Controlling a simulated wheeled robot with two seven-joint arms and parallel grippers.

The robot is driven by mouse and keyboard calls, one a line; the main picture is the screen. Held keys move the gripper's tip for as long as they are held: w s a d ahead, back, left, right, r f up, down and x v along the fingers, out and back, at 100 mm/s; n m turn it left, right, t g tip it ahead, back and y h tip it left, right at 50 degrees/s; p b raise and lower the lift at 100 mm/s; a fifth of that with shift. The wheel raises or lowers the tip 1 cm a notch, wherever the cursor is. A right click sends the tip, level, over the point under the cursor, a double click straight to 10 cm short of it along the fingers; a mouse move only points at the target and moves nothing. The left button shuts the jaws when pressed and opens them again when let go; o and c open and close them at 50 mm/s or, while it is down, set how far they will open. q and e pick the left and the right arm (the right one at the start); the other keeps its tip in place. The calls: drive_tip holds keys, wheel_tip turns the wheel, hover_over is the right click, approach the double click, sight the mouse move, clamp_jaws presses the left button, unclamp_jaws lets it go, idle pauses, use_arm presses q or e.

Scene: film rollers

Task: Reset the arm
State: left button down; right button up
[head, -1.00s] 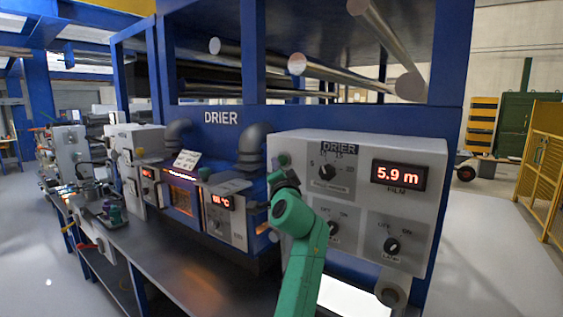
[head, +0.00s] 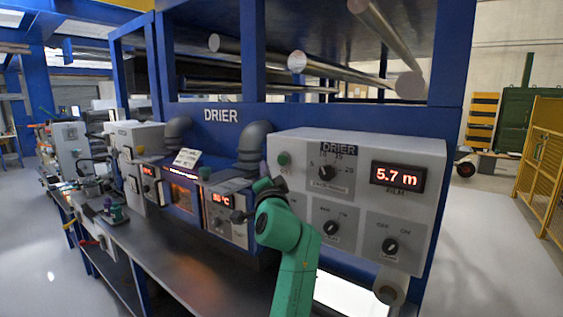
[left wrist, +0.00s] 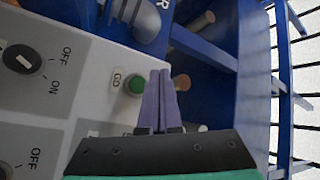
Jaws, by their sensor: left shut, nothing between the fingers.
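My left gripper (head: 268,187) is at the end of my green arm, in front of the left side of the grey drier control panel (head: 355,150). In the left wrist view its two purple fingers (left wrist: 160,75) are shut together with nothing between them. The green GO button (left wrist: 135,85) appears just left of the fingertips. Whether the fingers touch the panel cannot be told. My right gripper is not in view.
The panel carries a display (head: 398,176) reading 5.7 m and several black knobs. A temperature box (head: 228,215) stands left of the arm. Metal rollers (head: 330,67) lie in the blue frame above. The dark bench (head: 190,270) is clear in front.

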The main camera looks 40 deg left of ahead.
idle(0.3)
use_arm(q)
drive_tip(key=s+d+f+g+h, duration=0.1)
drive_tip(key=s+d+f+h, duration=0.1)
drive_tip(key=f, duration=0.6)
drive_tip(key=s+d+f+g+h, duration=0.1)
drive_tip(key=d+f+h, duration=0.15)
drive_tip(key=f, duration=0.65)
drive_tip(key=s+d+f+g+h, duration=0.1)
drive_tip(key=s+f+h, duration=0.15)
drive_tip(key=f, duration=0.55)
drive_tip(key=s+d+f+g+h, duration=0.4)
drive_tip(key=s+d+f, duration=0.3)
drive_tip(key=s+f, duration=0.3)
drive_tip(key=s+d+f+g+h, duration=0.4)
drive_tip(key=s+d+f, duration=0.4)
drive_tip(key=s+f, duration=0.25)
drive_tip(key=s+f+x, duration=0.1)
drive_tip(key=s+x, duration=0.2)
drive_tip(key=x, duration=1)
drive_tip(key=s+a+f+g, duration=0.1)
drive_tip(key=s+a+f, duration=0.1)
drive_tip(key=s+f, duration=0.7)
drive_tip(key=s+a+f+g, duration=0.1)
drive_tip(key=s+a+f, duration=0.1)
drive_tip(key=s+f, duration=0.8)
wheel_tip(320, 180, down, 4)
drive_tip(key=shift+s+f+b, duration=0.2)
drive_tip(key=shift+b, duration=0.1)
